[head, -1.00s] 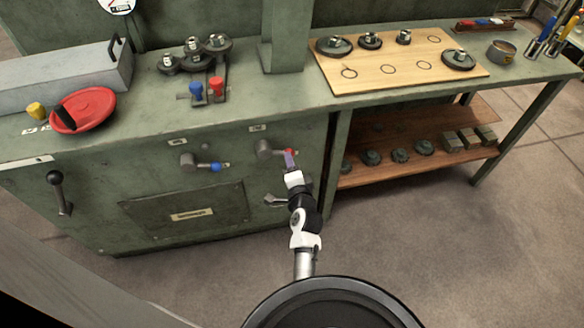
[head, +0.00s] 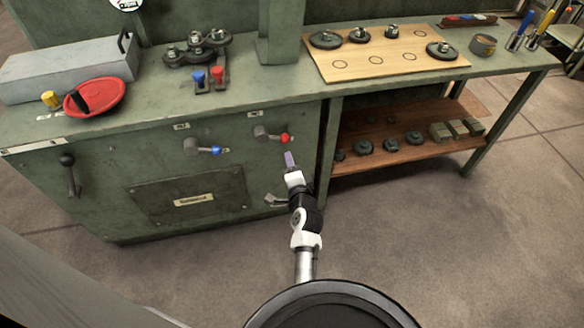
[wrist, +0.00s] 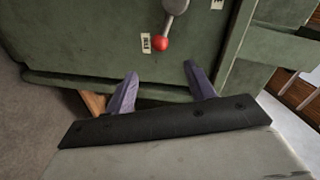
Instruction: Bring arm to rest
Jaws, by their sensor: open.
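My gripper (head: 290,160) is in front of the green machine's (head: 105,185) front face, just below a lever with a red knob (head: 285,138). In the wrist view its two purple fingers (wrist: 160,88) stand apart with nothing between them. The red knob (wrist: 161,43) shows beyond the fingertips there, clear of them. My arm reaches up from the bottom of the head view.
A lever with a blue knob (head: 216,150) is left of the red one. A black-knobbed lever (head: 68,160) is at far left. A wooden board (head: 385,60) with gears lies on top. A lower shelf (head: 380,155) holds gears and blocks.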

